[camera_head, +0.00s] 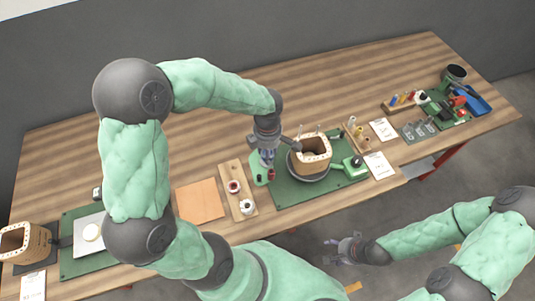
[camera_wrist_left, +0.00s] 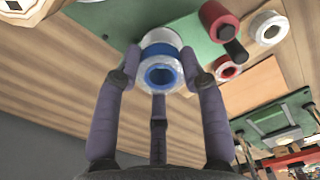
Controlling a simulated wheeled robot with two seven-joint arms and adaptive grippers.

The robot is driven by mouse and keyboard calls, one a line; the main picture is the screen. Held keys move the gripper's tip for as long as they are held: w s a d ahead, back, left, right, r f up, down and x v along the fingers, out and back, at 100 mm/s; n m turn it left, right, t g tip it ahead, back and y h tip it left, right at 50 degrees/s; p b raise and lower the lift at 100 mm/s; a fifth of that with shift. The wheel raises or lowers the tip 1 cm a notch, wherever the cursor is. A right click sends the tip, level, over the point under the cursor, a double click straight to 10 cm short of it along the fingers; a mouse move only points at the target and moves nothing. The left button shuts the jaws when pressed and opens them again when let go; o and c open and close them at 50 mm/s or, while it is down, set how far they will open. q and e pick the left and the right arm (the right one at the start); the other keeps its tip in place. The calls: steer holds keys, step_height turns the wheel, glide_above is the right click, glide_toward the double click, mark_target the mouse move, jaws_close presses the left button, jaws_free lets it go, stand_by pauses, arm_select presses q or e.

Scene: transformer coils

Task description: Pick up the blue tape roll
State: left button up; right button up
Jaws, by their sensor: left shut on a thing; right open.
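The blue tape roll (camera_wrist_left: 160,76), blue with a pale rim, sits between the fingers of my left gripper (camera_wrist_left: 159,80) in the left wrist view. The gripper is shut on it, with a finger at each side. In the head view my left gripper (camera_head: 267,158) points down over the green holder by the round coil pot. The roll is hard to make out there. My right gripper (camera_head: 342,250) is open and empty, off the table's front edge above the floor.
A wooden board (camera_head: 237,176) with red and white rolls lies left of the green mat (camera_head: 290,195). A wooden coil frame (camera_head: 313,153) stands in a round pan on the mat. An orange sheet (camera_head: 199,201) lies further left. The table's back left is clear.

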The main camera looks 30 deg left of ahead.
arm_select(q)
steer(key=s+d+r, duration=0.1)
steer(key=r, duration=0.1)
steer(key=s+d+r+p, duration=0.1)
steer(key=r, duration=0.1)
steer(key=s+d+r, duration=0.2)
steer(key=r, duration=0.1)
steer(key=shift+d, duration=0.1)
steer(key=s+d+r+p, duration=0.1)
steer(key=s+d+r, duration=0.2)
steer(key=s+d, duration=0.2)
steer(key=shift+s+d+r+p, duration=0.15)
steer(key=shift+s+d+p, duration=0.15)
steer(key=shift+s+d, duration=0.15)
steer(key=shift+w+a, duration=0.1)
steer(key=n+b, duration=0.6)
steer(key=b, duration=0.1)
glide_above(234, 166)
step_height(234, 166, down, 10)
steer(key=f, duration=0.1)
steer(key=shift+a+f+b, duration=0.1)
steer(key=shift+f+b, duration=1.95)
steer(key=shift+f, duration=0.6)
steer(key=shift+f, duration=0.4)
steer(key=shift+f+b, duration=0.35)
steer(key=shift+b, duration=0.15)
steer(key=shift+f+b, duration=0.45)
steer(key=shift+f, duration=0.25)
